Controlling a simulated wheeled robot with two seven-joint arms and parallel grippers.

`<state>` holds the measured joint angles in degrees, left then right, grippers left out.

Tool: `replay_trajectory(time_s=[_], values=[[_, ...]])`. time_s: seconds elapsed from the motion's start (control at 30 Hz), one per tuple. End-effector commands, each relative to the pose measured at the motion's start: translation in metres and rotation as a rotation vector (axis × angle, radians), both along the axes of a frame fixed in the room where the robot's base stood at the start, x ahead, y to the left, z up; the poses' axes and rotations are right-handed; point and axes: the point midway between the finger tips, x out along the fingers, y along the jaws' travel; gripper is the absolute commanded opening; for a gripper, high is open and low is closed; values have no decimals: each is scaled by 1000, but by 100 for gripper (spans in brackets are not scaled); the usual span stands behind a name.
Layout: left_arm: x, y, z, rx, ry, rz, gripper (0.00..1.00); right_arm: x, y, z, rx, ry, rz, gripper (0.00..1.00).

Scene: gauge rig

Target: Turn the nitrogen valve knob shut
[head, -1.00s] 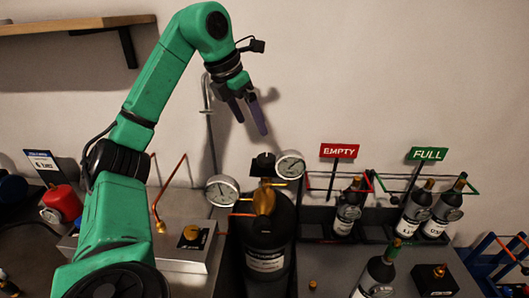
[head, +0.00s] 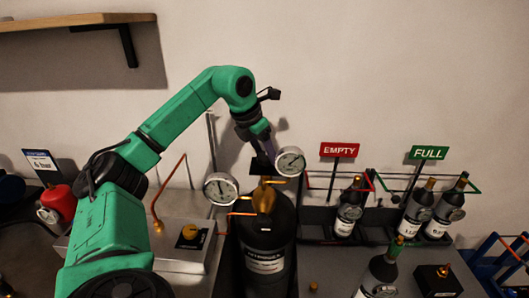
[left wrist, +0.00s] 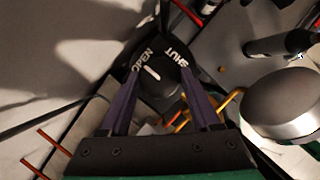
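The black valve knob (head: 262,166) sits on a brass valve (head: 264,198) atop the black cylinder (head: 266,235), whose label seems to read nitrogen. In the left wrist view the knob (left wrist: 158,88) bears a white pointer line, and the words OPEN and SHUT stand beyond it. The line leans toward OPEN. My left gripper (head: 265,155) is just above the knob, pointing down. In the left wrist view its purple fingers (left wrist: 160,76) are apart, one at each side of the knob; contact cannot be told. My right gripper is not in view.
Two round gauges flank the valve: one (head: 290,161) close to my left fingers, one (head: 220,189) at left. Several bottles stand in a rack (head: 318,228) at right. A shelf (head: 60,25) hangs upper left.

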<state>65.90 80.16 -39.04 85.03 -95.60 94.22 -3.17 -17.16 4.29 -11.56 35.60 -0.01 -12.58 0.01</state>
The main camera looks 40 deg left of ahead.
Motion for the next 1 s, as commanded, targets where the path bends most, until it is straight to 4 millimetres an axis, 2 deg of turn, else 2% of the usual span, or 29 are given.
replay_trajectory(time_s=[0.47,0.77,1.0], values=[[0,1,2,1,-2,-70,8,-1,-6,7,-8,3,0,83],[1,3,5,0,-1,-280,9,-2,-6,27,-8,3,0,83],[2,4,7,-2,-4,-506,9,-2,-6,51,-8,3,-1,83]])
